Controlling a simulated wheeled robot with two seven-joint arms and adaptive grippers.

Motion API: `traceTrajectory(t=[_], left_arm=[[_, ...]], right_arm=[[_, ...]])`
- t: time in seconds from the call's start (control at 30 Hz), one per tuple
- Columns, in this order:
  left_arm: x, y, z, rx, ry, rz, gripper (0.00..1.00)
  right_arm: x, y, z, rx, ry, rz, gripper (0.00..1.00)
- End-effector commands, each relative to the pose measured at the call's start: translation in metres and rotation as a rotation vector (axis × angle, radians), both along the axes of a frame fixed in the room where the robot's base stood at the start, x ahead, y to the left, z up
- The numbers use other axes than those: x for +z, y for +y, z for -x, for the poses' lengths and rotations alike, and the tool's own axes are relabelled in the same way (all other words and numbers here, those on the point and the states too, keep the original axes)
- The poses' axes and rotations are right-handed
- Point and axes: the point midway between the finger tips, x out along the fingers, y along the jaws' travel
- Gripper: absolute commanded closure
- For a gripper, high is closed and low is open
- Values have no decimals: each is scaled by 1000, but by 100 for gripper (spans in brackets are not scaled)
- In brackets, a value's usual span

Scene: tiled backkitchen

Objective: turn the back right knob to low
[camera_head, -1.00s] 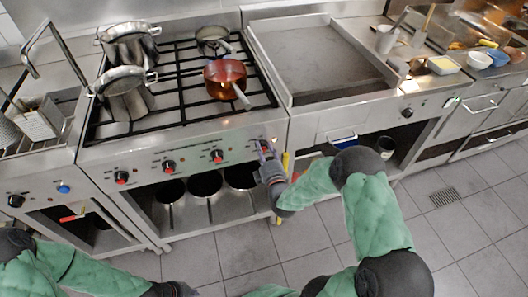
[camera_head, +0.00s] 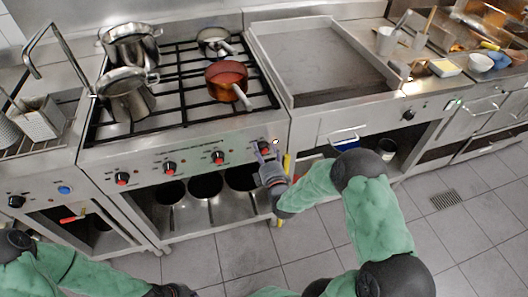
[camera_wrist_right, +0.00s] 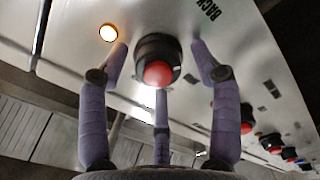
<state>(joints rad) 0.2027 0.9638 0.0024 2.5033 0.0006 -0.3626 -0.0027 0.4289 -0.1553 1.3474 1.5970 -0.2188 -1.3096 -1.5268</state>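The rightmost stove knob (camera_head: 264,147) is black with a red centre, on the sloped front panel. In the right wrist view this knob (camera_wrist_right: 157,62) sits beyond my fingers, beside an upside-down label of which "BACK" is readable. My right gripper (camera_head: 262,156) is in front of it. In the wrist view the purple fingers of the right gripper (camera_wrist_right: 160,85) are spread, with one on each side of the knob and a third below; contact is not clear. A lit indicator (camera_wrist_right: 108,33) glows by the knob. My left gripper (camera_head: 178,290) is mostly cut off at the bottom edge.
Other red-centred knobs (camera_head: 169,168) line the panel to the left. Steel pots (camera_head: 128,98) and a copper saucepan (camera_head: 226,80) stand on the burner grates. A griddle (camera_head: 320,60) is to the right. A yellow upright bar (camera_head: 286,165) stands close beside my right gripper.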

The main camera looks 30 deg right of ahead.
Motion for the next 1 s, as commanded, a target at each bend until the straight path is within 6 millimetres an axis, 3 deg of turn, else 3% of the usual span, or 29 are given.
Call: traceTrajectory(t=[0.33, 0.7, 1.0], left_arm=[[0, 0, 0, 0, 0, 0, 100], [0, 0, 0, 0, 0, 0, 100], [0, 0, 0, 0, 0, 0, 100]], right_arm=[[-1, 2, 14, -4, 3, -2, 36], [-2, 18, 82, -3, 4, -2, 36], [-2, 27, 114, -1, 2, -1, 36]])
